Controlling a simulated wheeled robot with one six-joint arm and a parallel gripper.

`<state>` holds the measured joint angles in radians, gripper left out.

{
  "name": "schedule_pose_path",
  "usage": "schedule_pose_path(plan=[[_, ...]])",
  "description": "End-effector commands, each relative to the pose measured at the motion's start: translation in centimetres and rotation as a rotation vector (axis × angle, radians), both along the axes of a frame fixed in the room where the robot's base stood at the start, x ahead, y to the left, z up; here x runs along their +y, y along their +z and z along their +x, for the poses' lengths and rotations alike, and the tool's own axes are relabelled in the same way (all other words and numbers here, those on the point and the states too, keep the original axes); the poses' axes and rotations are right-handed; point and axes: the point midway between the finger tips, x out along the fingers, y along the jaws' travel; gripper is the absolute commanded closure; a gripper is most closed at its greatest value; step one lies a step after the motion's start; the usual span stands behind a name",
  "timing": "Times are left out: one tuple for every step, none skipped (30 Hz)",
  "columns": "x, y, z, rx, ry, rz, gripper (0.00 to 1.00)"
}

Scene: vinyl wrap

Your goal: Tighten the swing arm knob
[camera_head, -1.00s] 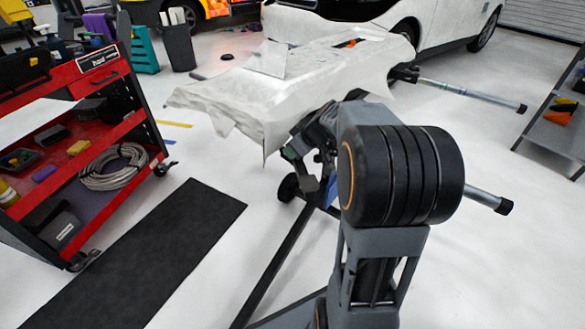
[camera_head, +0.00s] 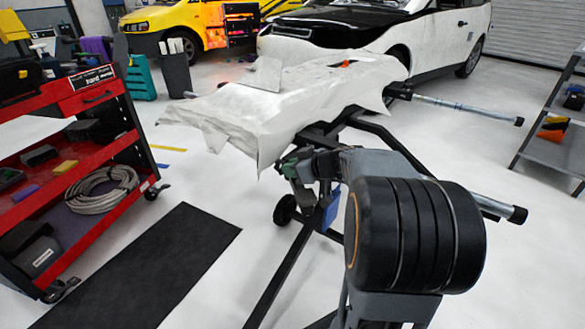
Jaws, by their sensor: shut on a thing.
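A stand with dark legs and silver padded arms (camera_head: 465,108) holds a large white-wrapped panel (camera_head: 270,112). My gripper (camera_head: 290,168) is at the end of my arm, under the panel's near right edge, against the stand's frame. Its fingers are small and partly hidden by my own arm, with a green part close by. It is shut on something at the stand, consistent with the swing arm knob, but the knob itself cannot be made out. A blue part (camera_head: 331,206) shows just below my wrist.
A red tool cart (camera_head: 95,88) with a coiled hose (camera_head: 100,190) stands at left. A black mat (camera_head: 165,270) lies before it. A grey shelf (camera_head: 548,145) is at right. A white-and-black car (camera_head: 440,40) stands behind. A stand wheel (camera_head: 285,209) touches the floor.

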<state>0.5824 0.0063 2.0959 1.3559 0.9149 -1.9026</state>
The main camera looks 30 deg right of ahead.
Motion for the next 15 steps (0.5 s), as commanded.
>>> schedule_pose_path(plan=[[-0.01,0.0,0.0,-0.002,0.0,0.001,1.0],[-0.01,0.0,0.0,-0.003,0.0,0.001,1.0],[-0.01,0.01,0.01,-0.003,0.0,0.001,1.0],[0.0,0.01,0.0,-0.003,0.0,0.001,1.0],[0.01,0.0,0.01,-0.003,0.0,0.001,1.0],[0.01,0.0,0.01,-0.003,0.0,0.001,1.0],[0.01,0.0,0.01,-0.003,0.0,0.001,1.0],[0.01,0.0,0.01,-0.002,0.0,0.001,1.0],[0.0,0.0,0.01,-0.002,0.0,0.001,1.0],[0.0,0.0,0.01,-0.002,0.0,0.001,1.0],[0.01,-0.01,0.02,-0.002,0.0,0.001,0.78],[0.01,-0.01,0.02,-0.002,0.0,0.001,0.74],[0.01,-0.01,0.02,-0.002,0.0,0.001,0.71],[0.01,-0.01,0.02,-0.002,0.0,0.001,0.69],[0.01,-0.02,0.01,-0.002,0.0,0.001,0.65]])
